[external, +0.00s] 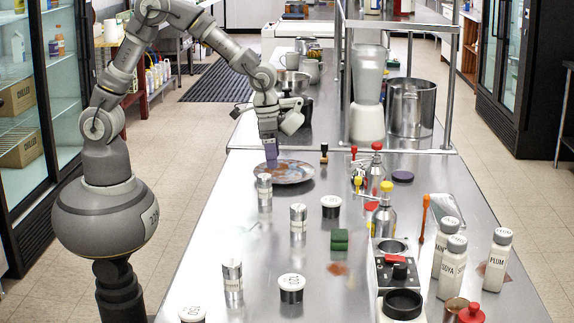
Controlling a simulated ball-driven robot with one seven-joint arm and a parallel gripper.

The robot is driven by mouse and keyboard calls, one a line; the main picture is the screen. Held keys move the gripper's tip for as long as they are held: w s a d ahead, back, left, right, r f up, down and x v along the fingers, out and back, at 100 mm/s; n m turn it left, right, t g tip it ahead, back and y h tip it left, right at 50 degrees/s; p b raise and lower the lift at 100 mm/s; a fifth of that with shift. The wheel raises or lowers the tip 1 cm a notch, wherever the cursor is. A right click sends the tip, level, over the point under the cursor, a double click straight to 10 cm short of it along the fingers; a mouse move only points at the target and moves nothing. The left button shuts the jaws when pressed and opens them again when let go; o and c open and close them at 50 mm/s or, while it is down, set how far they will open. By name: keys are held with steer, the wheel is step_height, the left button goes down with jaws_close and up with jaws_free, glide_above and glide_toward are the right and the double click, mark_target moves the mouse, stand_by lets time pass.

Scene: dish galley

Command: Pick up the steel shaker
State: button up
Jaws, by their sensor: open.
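Several small steel cylinders with pale labels stand upright on the steel counter (215,215). One (264,192) is just in front of a round metal plate, one (298,220) is nearer, and one (232,278) is nearest at the left edge. I cannot tell which of them is the steel shaker. My gripper (270,157) points down over the round metal plate (290,178), behind the first steel cylinder and apart from it. It is open, and I see nothing held in it. The gap between its fingers is hard to see at this angle.
White-lidded dark tubs (331,207) and a green block (340,240) stand mid-counter. Squeeze bottles with red and yellow tops (384,215) and white labelled bottles (452,267) crowd the right side. A blender (367,95) and a steel pot (411,107) stand behind.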

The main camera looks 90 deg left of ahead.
mark_target(264, 176)
steer(key=shift+g, duration=0.6)
steer(key=f, duration=0.2)
steer(key=s+f, duration=0.1)
steer(key=f, duration=0.1)
steer(key=s+f+b, duration=0.1)
steer(key=f, duration=0.1)
steer(key=shift+s+f, duration=0.2)
step_height(264, 176, down, 5)
steer(key=b, duration=0.3)
steer(key=shift+w+d, duration=0.1)
steer(key=shift+d, duration=0.05)
